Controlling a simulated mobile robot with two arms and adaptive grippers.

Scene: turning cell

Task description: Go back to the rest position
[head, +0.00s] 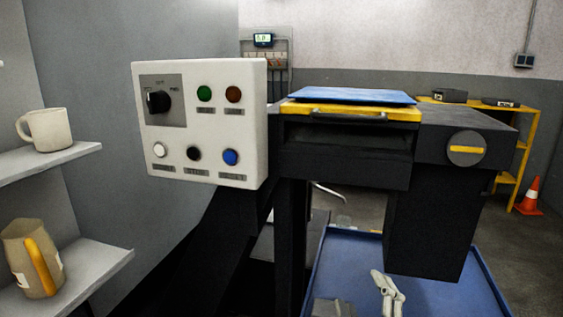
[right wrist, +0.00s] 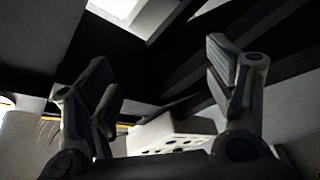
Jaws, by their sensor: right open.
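My right gripper (head: 388,284) shows at the bottom of the head view, low in front of the blue-floored area under the black machine. In the right wrist view its two fingers (right wrist: 162,82) stand wide apart with nothing between them. Dark machine parts fill the space beyond the fingers, and a pale panel with dark round spots (right wrist: 175,138) shows low between them. My left gripper does not show in either view.
A white control box (head: 200,172) and a black machine (head: 345,165) with a blue plate (head: 350,96) on top stand ahead. Shelves at the left hold a mug (head: 50,130) and a jug (head: 22,262). An orange cone (head: 530,195) stands far right.

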